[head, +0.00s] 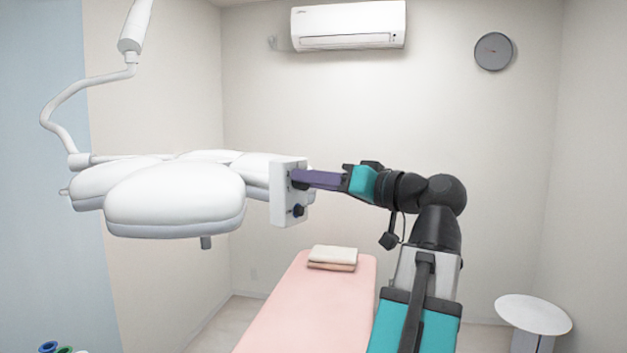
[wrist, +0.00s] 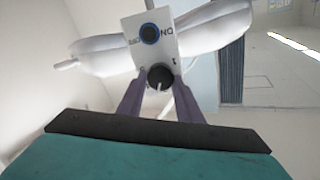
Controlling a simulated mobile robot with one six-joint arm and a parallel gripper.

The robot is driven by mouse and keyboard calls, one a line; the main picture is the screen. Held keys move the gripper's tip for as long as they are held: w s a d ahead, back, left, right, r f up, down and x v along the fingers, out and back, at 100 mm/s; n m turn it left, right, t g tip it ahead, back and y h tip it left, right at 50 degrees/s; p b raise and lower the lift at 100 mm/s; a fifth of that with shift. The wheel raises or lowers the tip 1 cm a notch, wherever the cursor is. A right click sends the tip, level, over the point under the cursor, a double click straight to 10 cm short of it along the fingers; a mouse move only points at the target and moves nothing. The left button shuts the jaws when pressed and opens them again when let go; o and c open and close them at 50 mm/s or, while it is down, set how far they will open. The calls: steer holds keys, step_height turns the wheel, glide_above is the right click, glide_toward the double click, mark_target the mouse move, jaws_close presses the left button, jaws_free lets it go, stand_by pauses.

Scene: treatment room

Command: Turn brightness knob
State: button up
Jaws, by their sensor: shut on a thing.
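The surgical lamp (head: 175,200) hangs at left with several white heads. Its white control box (head: 290,215) faces my arm. In the wrist view the control panel (wrist: 150,55) looks upside down. It carries a blue-ringed knob (wrist: 150,33) marked ON and OFF, and a dark knob (wrist: 160,75) with a white pointer line and a "1" beside it, which I take as the brightness knob. My gripper (head: 297,180) reaches the box's upper part. In the wrist view its purple fingers (wrist: 160,87) are shut on the dark knob, one on each side. The ON/OFF knob (head: 298,210) shows below my fingers in the head view.
A pink treatment bed (head: 320,300) with folded towels (head: 332,258) lies below the lamp. A round white table (head: 533,314) stands at lower right. A jointed lamp arm (head: 60,110) hangs at left. The air around my arm's right side is clear.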

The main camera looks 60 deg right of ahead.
steer(key=m+p, duration=0.1)
steer(key=m, duration=0.5)
steer(key=m+p, duration=0.2)
steer(key=m, duration=0.5)
steer(key=m+p, duration=0.2)
steer(key=m, duration=0.4)
steer(key=shift+d+f+m, duration=0.1)
steer(key=shift+f+m, duration=0.2)
steer(key=o, duration=1)
steer(key=shift+s, duration=0.2)
